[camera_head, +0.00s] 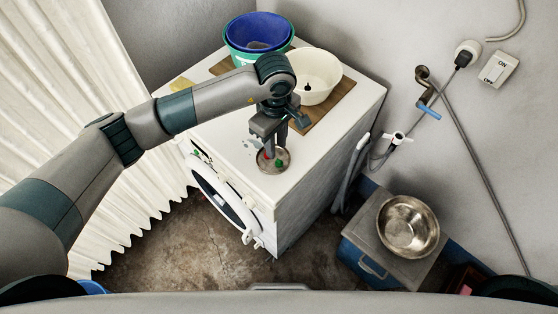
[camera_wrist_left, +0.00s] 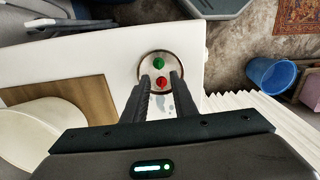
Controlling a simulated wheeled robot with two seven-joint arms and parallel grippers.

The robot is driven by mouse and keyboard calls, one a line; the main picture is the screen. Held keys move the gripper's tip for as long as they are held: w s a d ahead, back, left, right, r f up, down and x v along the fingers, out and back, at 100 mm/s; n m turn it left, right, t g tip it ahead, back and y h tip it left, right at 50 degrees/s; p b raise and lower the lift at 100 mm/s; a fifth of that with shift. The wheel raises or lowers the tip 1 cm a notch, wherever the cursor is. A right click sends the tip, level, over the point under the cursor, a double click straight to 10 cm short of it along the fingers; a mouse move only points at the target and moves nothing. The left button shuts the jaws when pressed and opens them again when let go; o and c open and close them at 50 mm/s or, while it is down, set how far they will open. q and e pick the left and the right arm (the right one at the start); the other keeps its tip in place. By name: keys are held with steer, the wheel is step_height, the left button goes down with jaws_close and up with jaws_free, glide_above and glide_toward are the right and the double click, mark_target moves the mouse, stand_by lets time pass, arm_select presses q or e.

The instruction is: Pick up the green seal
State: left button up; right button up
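The green seal (camera_wrist_left: 159,64) lies in a small round metal dish (camera_wrist_left: 143,66) on the white washing machine top. A red seal (camera_wrist_left: 162,83) lies beside it in the same dish. In the head view, the green seal (camera_head: 279,163) shows at the right of the dish (camera_head: 272,169), with a bit of the red seal (camera_head: 266,155) by a finger. My left gripper (camera_head: 274,150) points down over the dish. In the wrist view, my left gripper (camera_wrist_left: 161,77) is open, with the red seal between its fingers and the green one just beyond the tips. My right gripper is not in view.
A blue basin in a green bucket (camera_head: 235,58) and a cream bowl (camera_head: 318,92) stand behind on a wooden board (camera_head: 338,92). A steel bowl (camera_head: 408,227) sits on a lower stand at the right. A white curtain (camera_head: 60,90) hangs at the left.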

mark_target(278, 159)
arm_select(q)
steer(key=f+p, duration=0.2)
steer(key=shift+s+d+f+p, duration=0.1)
steer(key=shift+s+d+p, duration=0.1)
steer(key=shift+d+p, duration=0.15)
step_height(278, 159, down, 2)
steer(key=shift+p, duration=0.5)
steer(key=shift+f, duration=0.5)
jaws_close()
